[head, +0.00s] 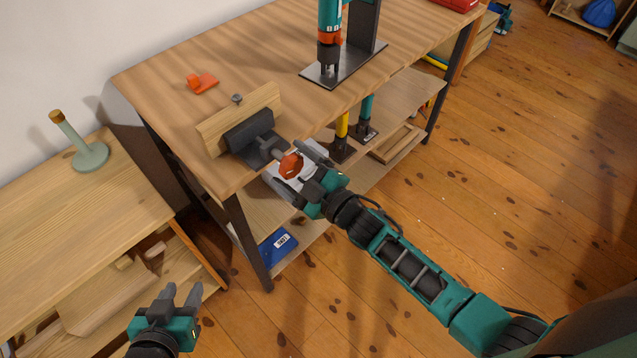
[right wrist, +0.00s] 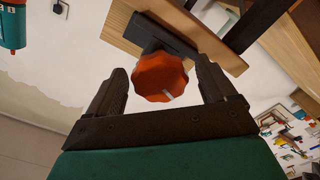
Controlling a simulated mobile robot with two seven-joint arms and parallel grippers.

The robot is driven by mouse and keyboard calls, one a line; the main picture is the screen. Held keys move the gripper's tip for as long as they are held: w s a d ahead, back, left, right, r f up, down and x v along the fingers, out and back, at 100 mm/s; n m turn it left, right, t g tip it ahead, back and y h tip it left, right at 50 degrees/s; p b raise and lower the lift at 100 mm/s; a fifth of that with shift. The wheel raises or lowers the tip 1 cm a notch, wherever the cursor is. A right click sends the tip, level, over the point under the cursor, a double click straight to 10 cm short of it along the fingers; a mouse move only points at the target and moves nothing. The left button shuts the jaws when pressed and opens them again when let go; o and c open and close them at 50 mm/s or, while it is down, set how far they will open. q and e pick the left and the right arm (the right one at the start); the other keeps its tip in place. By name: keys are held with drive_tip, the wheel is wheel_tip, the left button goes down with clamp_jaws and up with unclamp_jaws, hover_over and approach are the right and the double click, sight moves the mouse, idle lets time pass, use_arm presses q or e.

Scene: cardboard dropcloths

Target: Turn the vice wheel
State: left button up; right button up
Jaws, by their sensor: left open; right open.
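The vice (head: 252,138) is dark grey with wooden jaw boards and is fixed at the near left end of the workbench. Its orange-red wheel (head: 291,165) faces outward from the bench. In the right wrist view the lobed wheel (right wrist: 160,77) sits between the fingers of my right gripper (right wrist: 165,88), with gaps on both sides. My right gripper (head: 302,170) is open around the wheel in the head view. My left gripper (head: 181,297) is open and empty at the lower left, away from the vice, near the low wooden shelf.
A drill press (head: 345,62) stands on the workbench top (head: 190,122). A small orange object (head: 202,83) lies near the wall. A lower table (head: 40,235) on the left holds a green stand (head: 88,157). A blue box (head: 278,247) sits under the bench. The floor at right is clear.

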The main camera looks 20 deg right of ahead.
drive_tip(key=v, duration=1.1)
drive_tip(key=s+d+f+m+g+h, duration=0.4)
drive_tip(key=s+f+m+h, duration=0.2)
drive_tip(key=m, duration=0.6)
drive_tip(key=shift+s+d+g+h, duration=0.4)
drive_tip(key=shift+s+h, duration=0.1)
drive_tip(key=shift+s, duration=0.55)
